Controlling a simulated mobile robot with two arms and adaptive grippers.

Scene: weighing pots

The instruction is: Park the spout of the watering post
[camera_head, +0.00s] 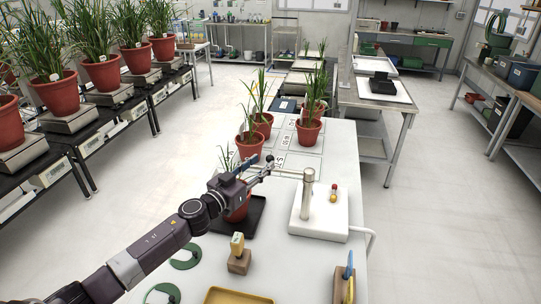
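The watering post (308,190) is a pale upright post on a white block-like base (322,222) on the white table. Its thin spout (289,172) runs left from the post's top, over the black scale tray (258,212) side. A red-brown pot (238,212) with a small plant stands on that tray, partly hidden by my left arm. My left gripper (266,164) is above the pot, at the spout's free left end. The fingertips are small and overlap the spout end, so I cannot tell whether they grip it. My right gripper is out of view.
Potted plants (308,131) stand on marked squares farther back on the table. In front are a yellow tray (238,297), a wooden block with a yellow top (239,262), a holder with a blue-handled tool (345,285) and green rings (186,257). A small red-and-yellow item (333,193) sits on the post's base.

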